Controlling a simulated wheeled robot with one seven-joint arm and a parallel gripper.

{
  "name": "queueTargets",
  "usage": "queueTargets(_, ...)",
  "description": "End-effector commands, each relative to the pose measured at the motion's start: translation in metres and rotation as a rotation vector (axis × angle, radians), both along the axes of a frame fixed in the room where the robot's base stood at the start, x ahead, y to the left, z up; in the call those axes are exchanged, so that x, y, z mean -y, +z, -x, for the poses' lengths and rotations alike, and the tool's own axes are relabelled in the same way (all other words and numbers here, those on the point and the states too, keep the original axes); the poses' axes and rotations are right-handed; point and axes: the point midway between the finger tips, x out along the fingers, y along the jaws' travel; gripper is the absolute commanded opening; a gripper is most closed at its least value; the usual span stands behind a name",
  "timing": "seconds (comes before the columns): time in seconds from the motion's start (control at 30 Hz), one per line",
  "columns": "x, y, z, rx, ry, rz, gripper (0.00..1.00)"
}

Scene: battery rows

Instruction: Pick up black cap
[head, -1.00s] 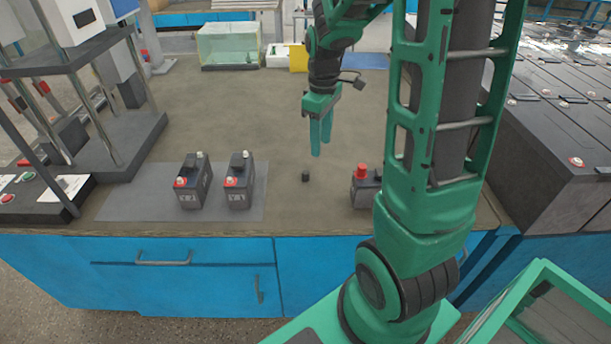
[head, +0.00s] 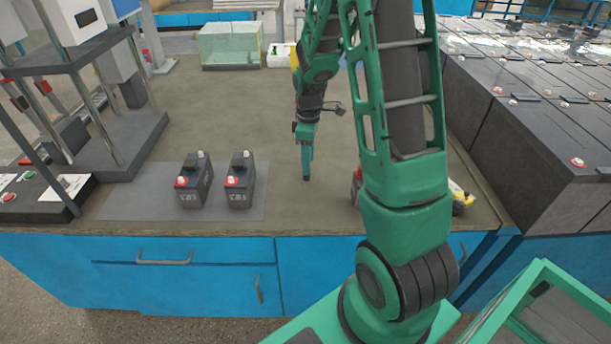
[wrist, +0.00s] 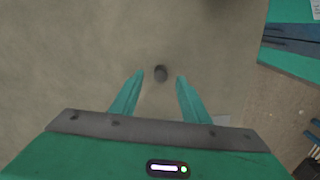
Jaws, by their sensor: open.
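The black cap (wrist: 161,73) is a small dark cylinder on the tan tabletop. In the wrist view it lies between the tips of my open gripper (wrist: 160,77), with a gap to each finger. In the head view my gripper (head: 307,168) points down over the cap (head: 306,178), and the fingers hide most of it. Whether the fingertips have reached the cap's height is hard to tell.
Two dark batteries (head: 240,185) with red and white terminals stand on a grey mat (head: 130,200) to the left. A third battery (head: 356,188) is mostly hidden behind my arm. A yellow object (head: 462,197) lies at the right. The tabletop around the cap is clear.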

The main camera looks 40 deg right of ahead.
Motion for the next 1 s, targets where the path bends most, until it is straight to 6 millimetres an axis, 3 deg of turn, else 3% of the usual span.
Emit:
queueTargets(0.23, -0.001, -0.034, 0.002, -0.004, -0.001, -0.001, 0.42)
queueTargets(0.57, -0.001, -0.041, 0.001, 0.0, 0.0, 0.0, 0.42)
queueTargets(0.73, -0.001, -0.041, 0.001, -0.001, 0.0, -0.001, 0.04)
queueTargets(0.77, -0.001, -0.041, 0.001, -0.001, 0.0, -0.001, 0.0)
queueTargets(1.0, -0.001, -0.041, 0.001, -0.001, 0.0, 0.0, 0.0)
